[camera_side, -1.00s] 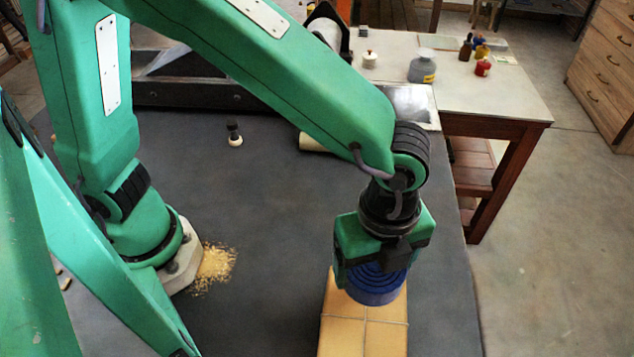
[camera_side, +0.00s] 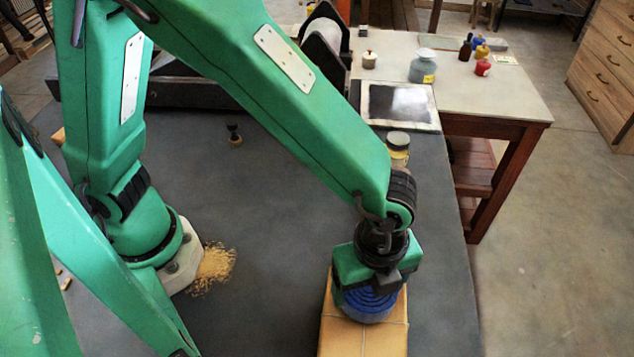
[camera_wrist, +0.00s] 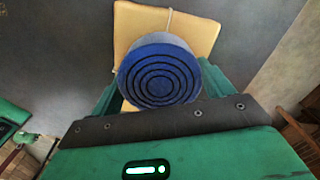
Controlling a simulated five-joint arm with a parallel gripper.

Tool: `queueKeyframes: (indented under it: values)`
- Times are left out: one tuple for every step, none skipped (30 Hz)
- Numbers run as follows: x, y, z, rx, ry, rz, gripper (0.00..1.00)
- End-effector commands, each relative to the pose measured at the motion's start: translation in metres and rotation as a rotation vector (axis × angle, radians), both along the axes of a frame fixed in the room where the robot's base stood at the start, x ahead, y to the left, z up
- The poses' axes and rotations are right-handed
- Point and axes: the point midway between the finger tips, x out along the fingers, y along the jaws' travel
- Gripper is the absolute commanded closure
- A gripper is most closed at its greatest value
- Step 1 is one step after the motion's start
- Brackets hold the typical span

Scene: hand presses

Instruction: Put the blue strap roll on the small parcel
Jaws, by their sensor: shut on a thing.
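The blue strap roll (camera_side: 368,306) is a short round roll with concentric rings on top; the rings face the camera in the wrist view (camera_wrist: 158,76). My gripper (camera_side: 366,288) is shut on it from both sides, with a green jaw on each side in the wrist view (camera_wrist: 160,88). The small parcel (camera_side: 362,338) is a tan box tied with cord, at the front of the dark table, and shows behind the roll in the wrist view (camera_wrist: 198,22). The roll is over the parcel's top. I cannot tell whether its underside touches it. My gripper hides part of the parcel's far end.
The dark table (camera_side: 270,270) is mostly clear left of the parcel. A small dark-topped stamp (camera_side: 235,135) stands farther back, and a yellowish jar (camera_side: 398,145) is behind my wrist. Crumbs (camera_side: 213,267) lie by my base. A side table (camera_side: 500,90) holds several bottles.

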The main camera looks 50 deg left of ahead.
Motion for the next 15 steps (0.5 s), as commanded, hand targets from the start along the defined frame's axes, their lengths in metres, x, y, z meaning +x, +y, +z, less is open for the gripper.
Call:
queueKeyframes:
  values:
    - [0.0, 0.0, -0.006, 0.001, 0.001, 0.0, 0.5]
    - [0.0, 0.0, -0.009, 0.001, 0.001, 0.0, 0.5]
    - [0.0, 0.0, -0.012, 0.0, 0.0, 0.0, 0.5]
    - [0.0, 0.0, -0.014, 0.0, 0.0, 0.0, 0.5]
    - [0.0, 0.0, -0.015, 0.0, -0.001, 0.0, 0.5]
    - [0.0, 0.0, -0.015, -0.001, -0.001, 0.0, 0.5]
    - [0.0, 0.0, -0.016, -0.001, -0.001, 0.0, 0.5]
    - [0.0, 0.0, -0.016, -0.002, -0.001, 0.0, 0.5]
    - [0.0, 0.0, -0.016, -0.002, -0.001, 0.0, 0.5]
    - [0.0, 0.0, -0.015, -0.002, -0.001, 0.0, 0.5]
    - [0.0, 0.0, -0.015, -0.002, -0.001, 0.0, 0.5]
    - [0.0, 0.0, -0.015, -0.002, -0.001, 0.0, 0.5]
    - [0.0, 0.0, -0.015, -0.002, -0.001, 0.0, 0.5]
    - [0.0, 0.0, -0.016, -0.002, -0.001, 0.0, 0.5]
    - [0.0, 0.0, -0.016, -0.001, -0.001, 0.0, 0.5]
